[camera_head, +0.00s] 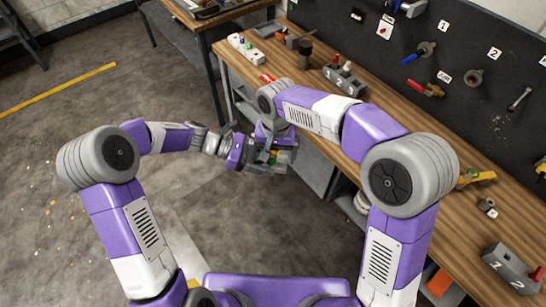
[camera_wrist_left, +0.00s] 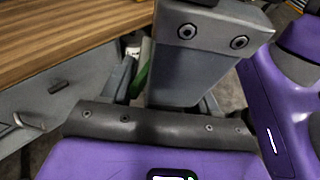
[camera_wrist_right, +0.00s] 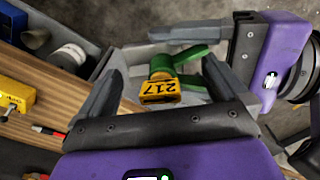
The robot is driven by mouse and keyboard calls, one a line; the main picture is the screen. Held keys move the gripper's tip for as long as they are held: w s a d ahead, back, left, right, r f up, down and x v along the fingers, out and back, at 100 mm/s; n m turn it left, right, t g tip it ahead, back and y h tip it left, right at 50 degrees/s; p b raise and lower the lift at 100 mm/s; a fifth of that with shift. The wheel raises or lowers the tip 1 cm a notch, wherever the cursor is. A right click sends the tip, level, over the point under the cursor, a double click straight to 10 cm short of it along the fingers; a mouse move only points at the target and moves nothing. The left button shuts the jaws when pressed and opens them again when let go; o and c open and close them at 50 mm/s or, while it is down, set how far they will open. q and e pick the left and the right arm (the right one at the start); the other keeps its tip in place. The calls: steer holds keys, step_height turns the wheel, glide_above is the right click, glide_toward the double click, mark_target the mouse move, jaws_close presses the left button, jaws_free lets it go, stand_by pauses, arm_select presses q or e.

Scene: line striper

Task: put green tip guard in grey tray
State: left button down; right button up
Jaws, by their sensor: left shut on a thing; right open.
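The green tip guard (camera_wrist_right: 188,60) carries an orange tip marked 217. It lies between the spread fingers of my right gripper (camera_wrist_right: 162,95), which is open around it. My left gripper (camera_head: 258,152) meets the right one at the bench front and appears shut on the guard; its fingers reach in from the right in the right wrist view (camera_wrist_right: 185,32). In the left wrist view a sliver of green (camera_wrist_left: 140,80) shows beside my left fingers, mostly hidden by a grey gripper part. I cannot surely tell the grey tray from other light grey surfaces behind the guard.
The wooden bench (camera_head: 400,140) runs along the right with a grey drawer front (camera_wrist_left: 60,105) below its edge. A grey and white cylinder (camera_wrist_right: 68,57) sits in a grey compartment. A grey numbered block (camera_head: 344,80) stands on the bench. Open floor (camera_head: 60,180) lies left.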

arm_select(q)
steer(key=shift+r, duration=0.1)
arm_select(e)
steer(key=shift+f, duration=1.35)
steer(key=shift+c, duration=0.3)
steer(key=shift+a, duration=0.1)
steer(key=c, duration=1.2)
arm_select(q)
steer(key=c, duration=0.7)
jaws_free()
steer(key=shift+d, duration=0.1)
arm_select(e)
steer(key=shift+c, duration=0.2)
arm_select(q)
steer(key=o, duration=0.5)
arm_select(e)
steer(key=shift+c, duration=0.6)
arm_select(q)
steer(key=shift+a, duration=0.2)
